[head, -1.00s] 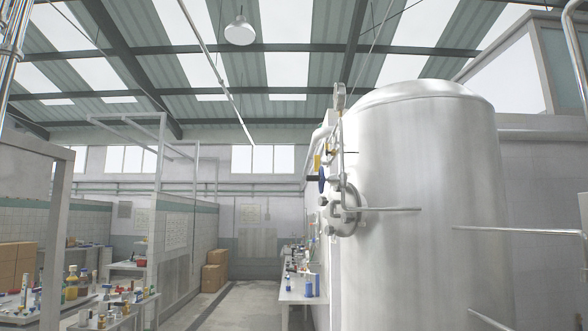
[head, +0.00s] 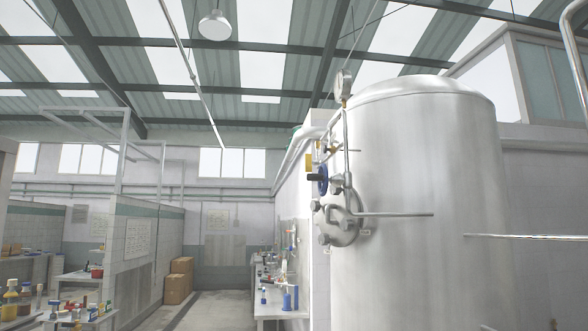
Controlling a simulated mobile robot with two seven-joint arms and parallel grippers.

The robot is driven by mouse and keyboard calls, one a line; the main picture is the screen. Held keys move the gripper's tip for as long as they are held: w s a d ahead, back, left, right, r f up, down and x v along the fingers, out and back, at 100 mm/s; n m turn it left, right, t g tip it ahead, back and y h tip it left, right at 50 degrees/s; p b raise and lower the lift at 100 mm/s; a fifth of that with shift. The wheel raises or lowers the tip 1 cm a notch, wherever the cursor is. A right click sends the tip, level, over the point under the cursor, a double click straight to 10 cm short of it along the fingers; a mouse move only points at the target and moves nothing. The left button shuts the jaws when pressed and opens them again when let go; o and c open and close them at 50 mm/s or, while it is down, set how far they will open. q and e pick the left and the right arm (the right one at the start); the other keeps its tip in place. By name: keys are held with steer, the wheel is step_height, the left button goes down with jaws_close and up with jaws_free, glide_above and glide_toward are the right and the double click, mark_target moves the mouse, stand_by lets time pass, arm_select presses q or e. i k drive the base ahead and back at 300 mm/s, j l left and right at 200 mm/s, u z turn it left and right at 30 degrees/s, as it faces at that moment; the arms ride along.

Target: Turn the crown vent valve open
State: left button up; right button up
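A tall steel tank (head: 425,190) with a domed top fills the right half of the head view. On its left side is a blue handwheel (head: 322,179) with a dark stub, seen nearly edge-on. A small yellow part (head: 309,161) sits just above it, beside thin steel pipes. A round gauge (head: 343,85) tops the upright pipe near the dome. I cannot tell for sure which fitting is the crown vent valve, or whether it is open or shut. Neither of my grippers is in view.
Below the handwheel is a round hatch (head: 341,222) with several knobs and a long bar (head: 395,214) pointing right. Another rod (head: 520,236) reaches in from the right. Benches with bottles stand at left and beyond the tank. The aisle floor (head: 212,308) is clear.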

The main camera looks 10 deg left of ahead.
mark_target(309, 162)
steer(key=i+j, duration=0.5)
steer(key=j, duration=0.2)
steer(key=u, duration=0.7)
steer(key=i+u, duration=0.25)
steer(key=i, duration=2)
steer(key=i+j+z, duration=0.2)
steer(key=i, duration=0.25)
steer(key=i+z, duration=0.25)
steer(key=i, duration=0.25)
steer(key=j, duration=0.1)
